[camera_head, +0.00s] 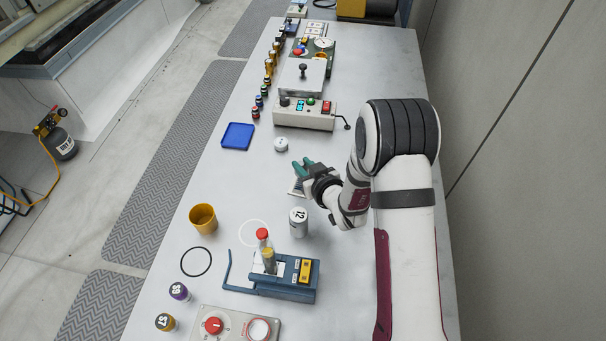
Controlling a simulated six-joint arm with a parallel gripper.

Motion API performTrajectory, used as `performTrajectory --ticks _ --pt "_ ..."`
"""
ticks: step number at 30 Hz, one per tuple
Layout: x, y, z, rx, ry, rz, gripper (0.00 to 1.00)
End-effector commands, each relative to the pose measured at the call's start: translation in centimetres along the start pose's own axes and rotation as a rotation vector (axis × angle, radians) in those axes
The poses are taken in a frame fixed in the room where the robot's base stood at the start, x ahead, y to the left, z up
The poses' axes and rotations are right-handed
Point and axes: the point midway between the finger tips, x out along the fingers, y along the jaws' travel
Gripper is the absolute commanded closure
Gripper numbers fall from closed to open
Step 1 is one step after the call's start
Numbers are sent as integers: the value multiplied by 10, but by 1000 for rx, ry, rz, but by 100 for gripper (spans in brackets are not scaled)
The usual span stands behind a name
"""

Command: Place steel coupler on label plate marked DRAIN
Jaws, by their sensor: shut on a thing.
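My gripper (302,166), with teal fingers, is right of the table's middle, low over the grey top. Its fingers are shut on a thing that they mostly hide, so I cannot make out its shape. A small pale plate with dark marks (295,187) shows just beside and below the gripper, partly covered by it. I cannot read the word DRAIN on anything. A short silver-white round piece (281,144) stands alone behind the gripper. A taller silver cylinder marked 12 (298,222) stands in front of it. I cannot tell which piece is the steel coupler.
A blue tray (238,136) and a control box (305,114) lie behind. In front are a yellow cup (203,218), a black ring (196,262), a blue fixture (272,277) and a switch box (234,325). Bare tabletop lies left of my gripper.

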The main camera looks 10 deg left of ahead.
Motion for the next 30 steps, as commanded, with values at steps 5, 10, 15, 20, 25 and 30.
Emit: performTrajectory --ticks 5,10,15,20,25,30 --pt "13 0 29 0 -2 0 100" --pt "14 0 30 -1 0 0 100" --pt "15 0 32 -1 -1 0 100" --pt "15 0 32 -1 -1 0 48" --pt "15 0 32 -1 -1 0 47" --pt "13 0 29 -1 0 0 47"
